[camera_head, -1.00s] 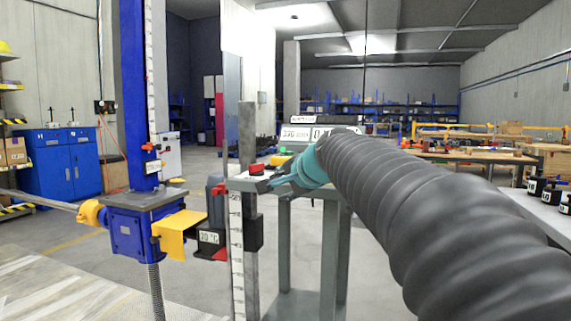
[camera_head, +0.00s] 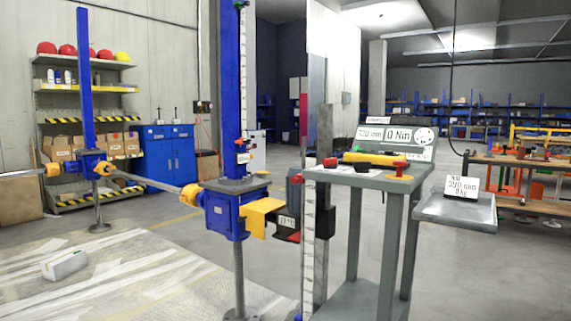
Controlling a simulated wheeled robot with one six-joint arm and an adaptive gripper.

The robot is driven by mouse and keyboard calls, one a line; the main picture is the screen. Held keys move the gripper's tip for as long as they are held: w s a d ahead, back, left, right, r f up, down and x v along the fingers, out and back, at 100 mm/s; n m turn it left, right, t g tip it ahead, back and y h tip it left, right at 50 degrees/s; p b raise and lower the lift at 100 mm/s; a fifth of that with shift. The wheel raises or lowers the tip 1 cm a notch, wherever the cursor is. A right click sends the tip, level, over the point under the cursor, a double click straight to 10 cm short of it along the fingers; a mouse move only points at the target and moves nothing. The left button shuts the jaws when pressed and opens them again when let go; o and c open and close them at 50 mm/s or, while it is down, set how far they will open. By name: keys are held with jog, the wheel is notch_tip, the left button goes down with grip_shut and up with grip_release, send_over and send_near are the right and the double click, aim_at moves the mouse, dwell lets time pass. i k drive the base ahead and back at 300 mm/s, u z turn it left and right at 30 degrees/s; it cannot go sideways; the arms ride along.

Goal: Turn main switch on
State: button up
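The grey control stand (camera_head: 364,176) stands right of centre. A small red part (camera_head: 330,163) sits on the left of its top and may be the main switch, but it is too small to tell its form or position. A yellow and red tool-like thing (camera_head: 375,158) lies behind it. An orange-red knob on a yellow base (camera_head: 401,172) sits at the top's right. My gripper and arm are out of view.
A blue screw jack (camera_head: 225,212) with a yellow bracket (camera_head: 261,213) stands left of the stand. A second jack (camera_head: 89,165) is linked by a shaft. A side shelf (camera_head: 455,212) holds a sign. Open floor lies around them.

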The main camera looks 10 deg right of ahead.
aim_at(331, 163)
jog(key=z, duration=1.05)
jog(key=k, duration=0.1)
jog(key=u, duration=2.2)
jog(key=i, duration=0.65)
jog(key=z, duration=0.75)
jog(key=i, duration=0.5)
jog(key=z, duration=0.45)
